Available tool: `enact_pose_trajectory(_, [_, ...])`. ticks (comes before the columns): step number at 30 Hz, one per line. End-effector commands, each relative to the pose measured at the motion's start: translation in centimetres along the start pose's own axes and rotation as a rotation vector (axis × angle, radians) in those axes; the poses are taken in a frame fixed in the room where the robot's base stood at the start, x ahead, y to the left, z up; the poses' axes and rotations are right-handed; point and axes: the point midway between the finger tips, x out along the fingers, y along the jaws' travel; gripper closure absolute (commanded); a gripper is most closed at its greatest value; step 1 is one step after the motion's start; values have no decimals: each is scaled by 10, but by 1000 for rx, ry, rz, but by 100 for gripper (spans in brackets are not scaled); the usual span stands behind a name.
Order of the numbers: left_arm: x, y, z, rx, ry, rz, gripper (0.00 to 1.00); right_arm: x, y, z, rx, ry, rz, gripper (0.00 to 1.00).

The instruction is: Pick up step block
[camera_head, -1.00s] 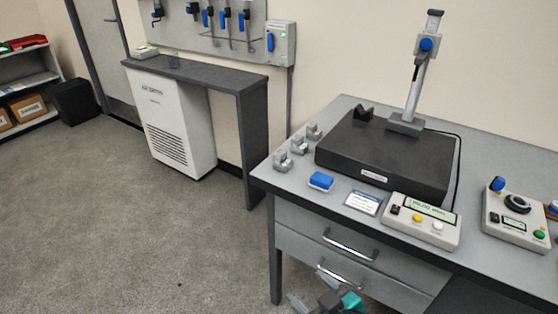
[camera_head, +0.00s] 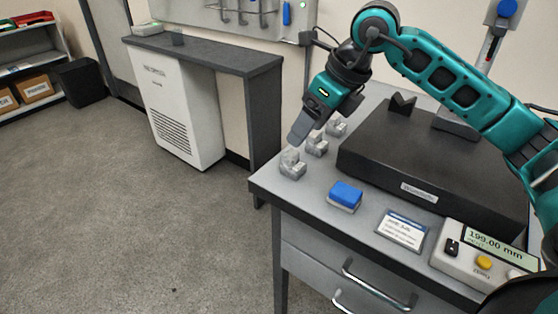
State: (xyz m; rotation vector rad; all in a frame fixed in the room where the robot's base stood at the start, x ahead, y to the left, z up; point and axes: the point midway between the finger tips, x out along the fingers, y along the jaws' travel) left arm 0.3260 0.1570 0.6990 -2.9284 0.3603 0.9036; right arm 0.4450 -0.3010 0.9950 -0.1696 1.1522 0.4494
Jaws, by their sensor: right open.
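Small grey metal blocks with notched, stepped tops stand in a row along the left side of the grey table: a front one (camera_head: 292,165), a middle one (camera_head: 317,147) and a back one (camera_head: 337,128). My right gripper (camera_head: 298,138) reaches in from the right over the table and points down-left, just above the front and middle blocks. It is open with nothing in it. Its fingers overlap in this view, and I cannot tell whether they touch a block. My left gripper is not in view.
A black granite plate (camera_head: 425,165) with a black V-block (camera_head: 402,104) lies right of the blocks. A blue-topped box (camera_head: 345,194), a label card (camera_head: 402,229) and a display unit (camera_head: 455,257) line the front. The table's left edge is close to the blocks.

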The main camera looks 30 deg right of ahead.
Motion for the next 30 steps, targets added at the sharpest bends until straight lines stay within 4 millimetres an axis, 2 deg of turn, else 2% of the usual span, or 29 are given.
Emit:
enact_pose_trajectory(1, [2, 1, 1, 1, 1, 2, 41, -7, -12, -3, 3, 10, -58, 28])
enact_pose_trajectory(5, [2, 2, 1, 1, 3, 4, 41, -8, -23, -6, 9, 27, -112, 28])
enact_pose_trajectory(15, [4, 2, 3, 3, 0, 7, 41, 51, -29, -7, 10, 28, -109, 28])
enact_pose_trajectory(23, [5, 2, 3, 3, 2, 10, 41, 72, -29, -6, 10, 27, -108, 28])
enact_pose_trajectory(30, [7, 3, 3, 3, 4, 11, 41, 107, -30, -4, 9, 26, -108, 28])
